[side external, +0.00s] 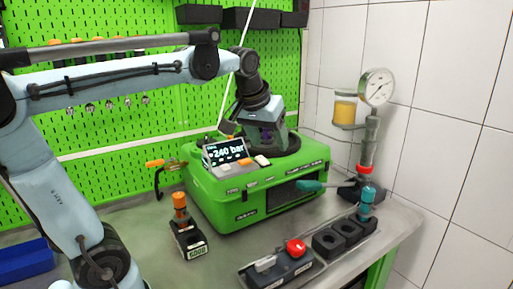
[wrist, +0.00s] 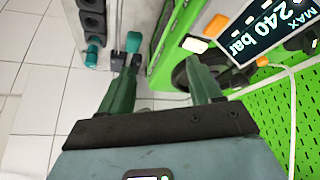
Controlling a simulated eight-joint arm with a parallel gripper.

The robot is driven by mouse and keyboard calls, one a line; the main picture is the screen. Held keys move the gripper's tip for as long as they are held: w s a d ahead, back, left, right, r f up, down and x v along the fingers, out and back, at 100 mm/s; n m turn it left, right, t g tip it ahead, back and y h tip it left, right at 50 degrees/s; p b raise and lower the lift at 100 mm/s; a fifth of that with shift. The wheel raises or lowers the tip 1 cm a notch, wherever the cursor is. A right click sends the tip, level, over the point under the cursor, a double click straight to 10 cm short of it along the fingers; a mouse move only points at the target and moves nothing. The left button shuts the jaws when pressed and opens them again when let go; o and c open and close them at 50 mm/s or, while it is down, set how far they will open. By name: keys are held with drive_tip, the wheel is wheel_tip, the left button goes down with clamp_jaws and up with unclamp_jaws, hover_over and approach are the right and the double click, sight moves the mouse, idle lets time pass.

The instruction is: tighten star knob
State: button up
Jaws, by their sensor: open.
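My gripper (side external: 262,136) is over the top of the green pump unit (side external: 262,196), near the round black ring (side external: 304,151) at its back right. In the wrist view my gripper (wrist: 160,68) has its two green fingers spread apart, with nothing visible held between them. Part of a black round piece (wrist: 181,76) shows beside the right finger. A small dark purplish part shows below my wrist in the side view; I cannot tell if it is the star knob. No star knob can be made out clearly, and contact cannot be judged.
The display (side external: 227,152) reads 240 bar beside the gripper. An orange-topped tool in a black holder (side external: 189,242) and a red-button box (side external: 277,270) are in front.

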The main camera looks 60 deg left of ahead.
drive_tip(key=w+a+r+n+g+y, duration=0.15)
drive_tip(key=a+r+n, duration=0.25)
drive_tip(key=a, duration=0.4)
drive_tip(key=w+a+r+n+g+y, duration=0.1)
drive_tip(key=w+a+r+n+g, duration=0.2)
drive_tip(key=a, duration=0.4)
drive_tip(key=shift+n+t+h, duration=0.35)
drive_tip(key=shift+n+t, duration=0.05)
drive_tip(key=shift+t, duration=0.15)
drive_tip(key=x, duration=1.1)
drive_tip(key=shift+a, duration=0.35)
drive_tip(key=shift+c, duration=0.3)
drive_tip(key=c, duration=1)
drive_tip(key=shift+m+t, duration=0.3)
drive_tip(key=shift+m, duration=0.5)
drive_tip(key=o, duration=1.1)
drive_tip(key=shift+c, duration=0.2)
